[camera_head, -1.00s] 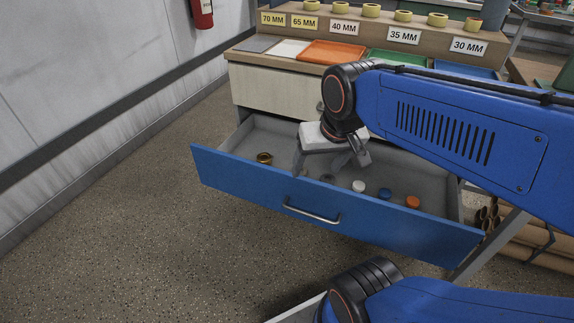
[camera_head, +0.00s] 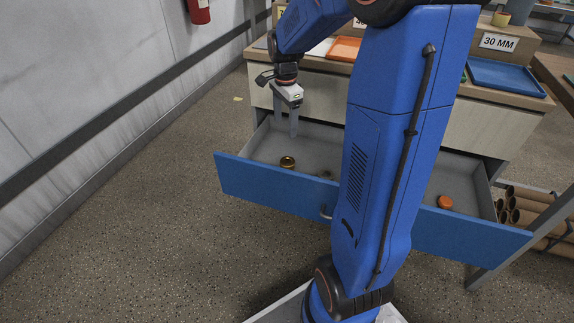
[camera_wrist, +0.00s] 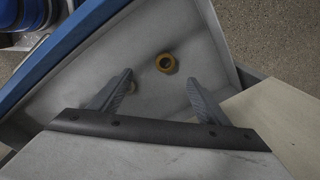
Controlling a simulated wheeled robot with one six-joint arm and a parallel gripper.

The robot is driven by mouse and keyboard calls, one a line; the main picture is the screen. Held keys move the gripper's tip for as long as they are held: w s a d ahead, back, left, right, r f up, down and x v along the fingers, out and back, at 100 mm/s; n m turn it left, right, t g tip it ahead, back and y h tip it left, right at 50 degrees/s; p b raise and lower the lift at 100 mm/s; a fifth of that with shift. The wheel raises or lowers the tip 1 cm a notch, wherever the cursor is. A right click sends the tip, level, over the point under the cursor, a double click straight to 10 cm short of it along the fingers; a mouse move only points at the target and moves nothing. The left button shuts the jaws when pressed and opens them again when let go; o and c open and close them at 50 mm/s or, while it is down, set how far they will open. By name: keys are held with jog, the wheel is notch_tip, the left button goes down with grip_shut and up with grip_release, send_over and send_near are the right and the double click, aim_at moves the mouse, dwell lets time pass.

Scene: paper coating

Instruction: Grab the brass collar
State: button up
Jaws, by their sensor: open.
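The brass collar (camera_head: 287,161) lies on the floor of the open drawer, near its left front corner. It also shows in the wrist view (camera_wrist: 159,63) as a golden ring with a dark hole, just beyond the fingertips and between their lines. My gripper (camera_head: 286,130) is open and points down over the left part of the drawer, above and apart from the collar. Both fingers (camera_wrist: 160,78) show in the wrist view with nothing between them. A pale round piece is partly hidden behind the left finger there.
The drawer's blue front (camera_head: 262,186) and grey walls surround the collar. A dull round piece (camera_head: 325,174) lies to its right, and an orange cap (camera_head: 445,202) lies far right. My arm hides the drawer's middle. Coloured trays (camera_head: 505,76) stand on the counter above.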

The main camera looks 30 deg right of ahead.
notch_tip(320, 180, down, 3)
jog(key=w+d+m, duration=0.2)
jog(key=w+d, duration=0.1)
send_over(288, 158)
jog(key=s+a, duration=0.1)
jog(key=s, duration=0.1)
jog(key=shift+g, duration=0.3)
jog(key=f, duration=1.2)
jog(key=shift+w+a+f, duration=0.15)
jog(key=shift+w+f, duration=0.05)
jog(key=shift+f, duration=0.05)
jog(key=shift+w+f, duration=0.1)
jog(key=shift+f, duration=2.35)
jog(key=c, duration=1.2)
